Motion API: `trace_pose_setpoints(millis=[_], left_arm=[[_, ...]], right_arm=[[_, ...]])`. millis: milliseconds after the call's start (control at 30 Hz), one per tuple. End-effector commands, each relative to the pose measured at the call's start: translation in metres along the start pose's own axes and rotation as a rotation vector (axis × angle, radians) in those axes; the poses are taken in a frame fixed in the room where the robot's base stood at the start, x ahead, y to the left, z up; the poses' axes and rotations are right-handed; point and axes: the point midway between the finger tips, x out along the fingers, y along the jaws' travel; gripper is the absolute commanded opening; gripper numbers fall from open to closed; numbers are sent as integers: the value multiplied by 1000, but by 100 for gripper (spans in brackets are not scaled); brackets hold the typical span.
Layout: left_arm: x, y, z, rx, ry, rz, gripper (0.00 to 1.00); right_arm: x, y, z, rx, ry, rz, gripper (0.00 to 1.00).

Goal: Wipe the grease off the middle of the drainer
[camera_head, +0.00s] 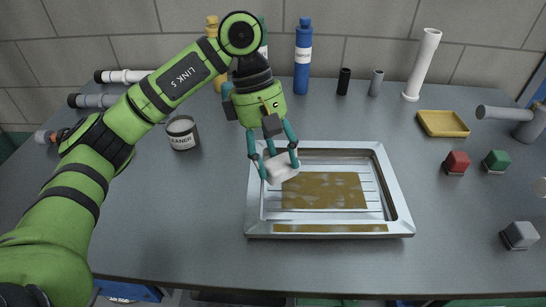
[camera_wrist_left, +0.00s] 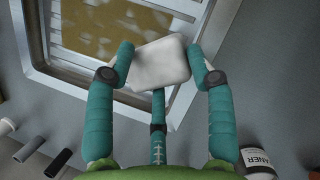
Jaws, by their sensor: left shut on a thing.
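The drainer (camera_head: 399,205) is a shiny metal tray with a raised rim on the grey table. A brown grease patch (camera_head: 330,190) covers the middle of its ribbed floor. A brown strip (camera_head: 330,228) lies along its front rim. My left gripper (camera_head: 279,164) is shut on a white sponge-like block (camera_head: 283,169) over the drainer's left back part. In the left wrist view the block (camera_wrist_left: 160,64) sits between the teal fingers, next to the grease (camera_wrist_left: 108,30). I cannot tell whether the block touches the drainer. My right gripper is not in view.
A cleaner can (camera_head: 182,134) stands left of the drainer. Blue (camera_head: 303,58) and yellow bottles stand at the back. A yellow tray (camera_head: 443,123), red block (camera_head: 456,162), green block (camera_head: 496,161) and grey block (camera_head: 520,235) are at right. The front left table is clear.

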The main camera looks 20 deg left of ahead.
Motion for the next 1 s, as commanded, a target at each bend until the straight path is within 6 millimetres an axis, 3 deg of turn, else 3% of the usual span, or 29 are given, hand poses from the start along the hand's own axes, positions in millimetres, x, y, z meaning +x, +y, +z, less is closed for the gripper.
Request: trace_pose_setpoints(millis=[1000], left_arm=[[13,49,45,-1,0,1,13]], right_arm=[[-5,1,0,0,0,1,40]])
